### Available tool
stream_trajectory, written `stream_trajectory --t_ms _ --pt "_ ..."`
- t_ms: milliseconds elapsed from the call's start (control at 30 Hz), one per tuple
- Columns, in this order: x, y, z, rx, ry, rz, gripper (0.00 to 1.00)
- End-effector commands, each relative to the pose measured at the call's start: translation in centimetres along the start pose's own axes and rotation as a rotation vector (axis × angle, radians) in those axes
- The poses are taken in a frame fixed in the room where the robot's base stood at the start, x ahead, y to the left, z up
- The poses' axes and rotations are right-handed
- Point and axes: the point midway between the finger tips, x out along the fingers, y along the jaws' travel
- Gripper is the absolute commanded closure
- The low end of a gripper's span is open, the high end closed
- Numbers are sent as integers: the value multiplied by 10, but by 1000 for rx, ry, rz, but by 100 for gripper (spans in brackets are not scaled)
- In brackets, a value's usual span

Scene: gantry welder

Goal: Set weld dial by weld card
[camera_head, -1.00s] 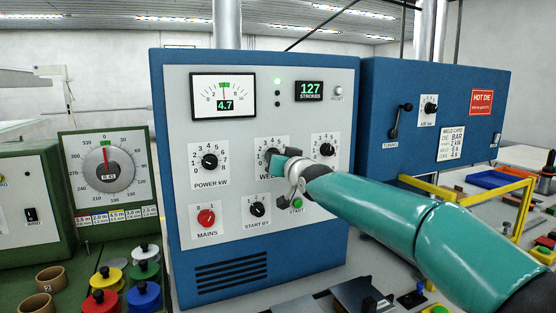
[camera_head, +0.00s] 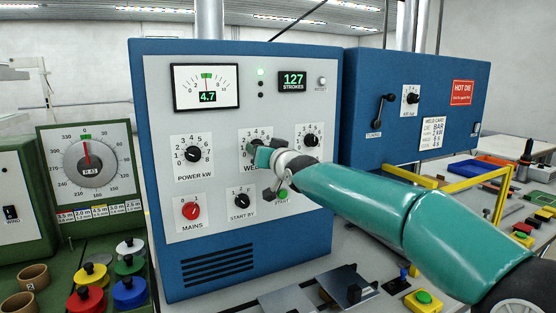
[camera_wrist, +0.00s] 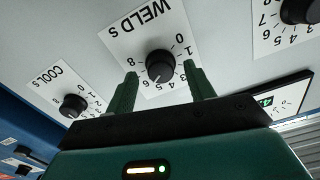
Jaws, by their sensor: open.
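The weld dial (camera_wrist: 160,66), a black knob on a white "WELD s" scale, is upside down in the wrist view. Its white mark points roughly toward 6, though the exact reading is hard to tell. My gripper (camera_wrist: 160,72) is open, with one green finger on each side of the knob; I cannot tell whether they touch it. In the head view my gripper (camera_head: 264,156) covers much of the weld dial's plate (camera_head: 247,139). The weld card (camera_head: 434,132) is on the blue cabinet at the right; it shows BAR and 2 kW, with lower lines too small to read surely.
The power dial (camera_head: 193,154) is left of the weld dial and the cool dial (camera_head: 310,141) is right. The mains knob (camera_head: 190,211), start-by knob (camera_head: 241,201) and green start button (camera_head: 283,195) sit below.

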Motion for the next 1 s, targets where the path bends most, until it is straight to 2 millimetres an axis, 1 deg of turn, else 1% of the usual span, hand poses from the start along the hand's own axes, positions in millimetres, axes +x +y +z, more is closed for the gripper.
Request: stream_trajectory --t_ms 200,400,1000 --pt "-20 2 0 -3 -1 4 46" --pt "-37 2 0 -1 0 3 46" --pt "-81 2 0 0 -1 3 46"
